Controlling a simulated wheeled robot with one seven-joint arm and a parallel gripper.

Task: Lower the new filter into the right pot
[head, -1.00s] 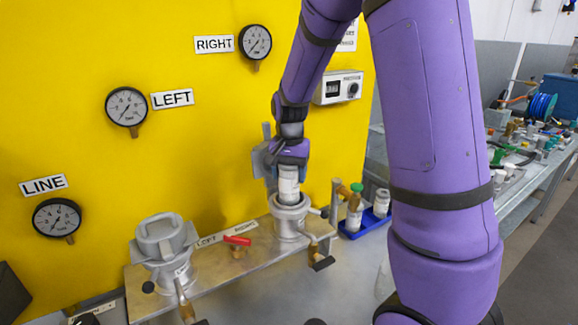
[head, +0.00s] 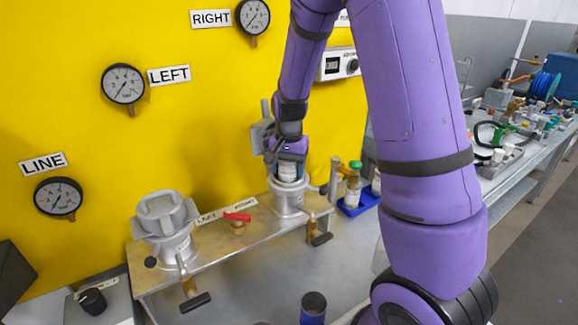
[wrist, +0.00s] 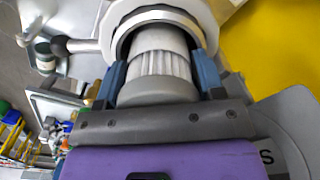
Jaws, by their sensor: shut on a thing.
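The new filter (wrist: 160,62) is a white pleated cylinder with a grey end cap. My gripper (wrist: 163,75) is shut on it, with a blue finger on each side. In the head view my gripper (head: 288,160) points down over the right pot (head: 289,197). The filter (head: 287,172) is partly inside the pot's mouth, and only its upper part shows. In the wrist view the pot's round rim (wrist: 113,40) surrounds the filter's far end. The filter's lower end is hidden inside the pot. The right pot's lid (head: 262,138) stands swung open behind it.
The left pot (head: 170,240) has its lid on top. A red-handled valve (head: 237,218) sits between the pots. A blue tray (head: 358,203) with bottles is to the right of the right pot. A yellow panel (head: 110,140) with gauges rises close behind. A dark cylinder (head: 313,305) stands in front.

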